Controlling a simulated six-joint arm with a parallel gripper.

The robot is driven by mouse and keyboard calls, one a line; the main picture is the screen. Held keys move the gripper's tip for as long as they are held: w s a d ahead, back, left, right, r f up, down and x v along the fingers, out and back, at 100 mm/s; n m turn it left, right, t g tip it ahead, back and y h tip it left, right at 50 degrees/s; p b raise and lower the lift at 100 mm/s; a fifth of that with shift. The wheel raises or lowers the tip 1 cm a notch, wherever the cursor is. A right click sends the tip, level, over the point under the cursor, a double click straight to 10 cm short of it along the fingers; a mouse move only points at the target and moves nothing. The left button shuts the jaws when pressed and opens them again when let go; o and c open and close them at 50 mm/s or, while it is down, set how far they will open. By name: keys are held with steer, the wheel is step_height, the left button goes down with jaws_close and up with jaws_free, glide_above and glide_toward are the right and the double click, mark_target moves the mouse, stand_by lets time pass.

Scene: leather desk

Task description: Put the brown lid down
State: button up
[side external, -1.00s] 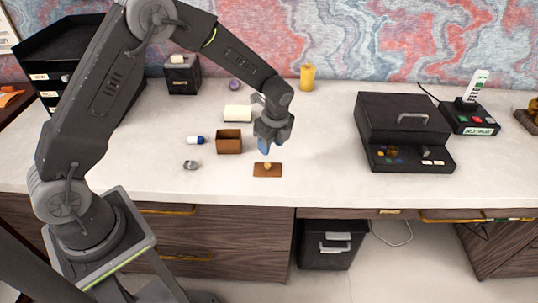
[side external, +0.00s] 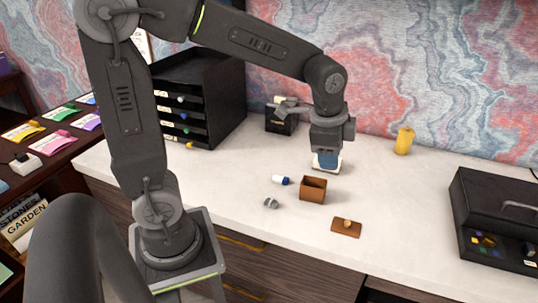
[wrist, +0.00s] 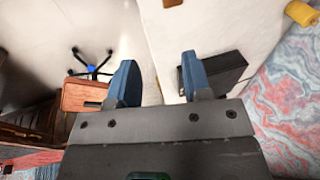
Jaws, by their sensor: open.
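The brown lid (side external: 346,229), a flat square plate with a small tan knob on top, lies on the white desk top in the side view. The open brown box (side external: 313,189) stands just behind and left of it. My gripper (side external: 327,163) is behind the box, apart from the lid, with blue fingers pointing down. In the wrist view the two blue fingers (wrist: 157,78) are spread with nothing between them. A brown patch (wrist: 172,2) at the top edge of that view is cut off, and I cannot tell whether it is the lid.
A white block (side external: 331,169) is partly hidden behind my gripper. A blue-and-white bottle (side external: 280,180) and a small grey item (side external: 270,203) lie left of the box. A yellow object (side external: 404,141) stands at the back, and a black case (side external: 485,235) sits at right.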

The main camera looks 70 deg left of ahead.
steer(key=s+r+n+t, duration=0.2)
steer(key=s+n, duration=0.6)
steer(key=s, duration=0.6)
steer(key=shift+s+d+r+n+t+h, duration=0.2)
steer(key=shift+d+r+n+t+h, duration=0.25)
steer(key=shift+r, duration=0.2)
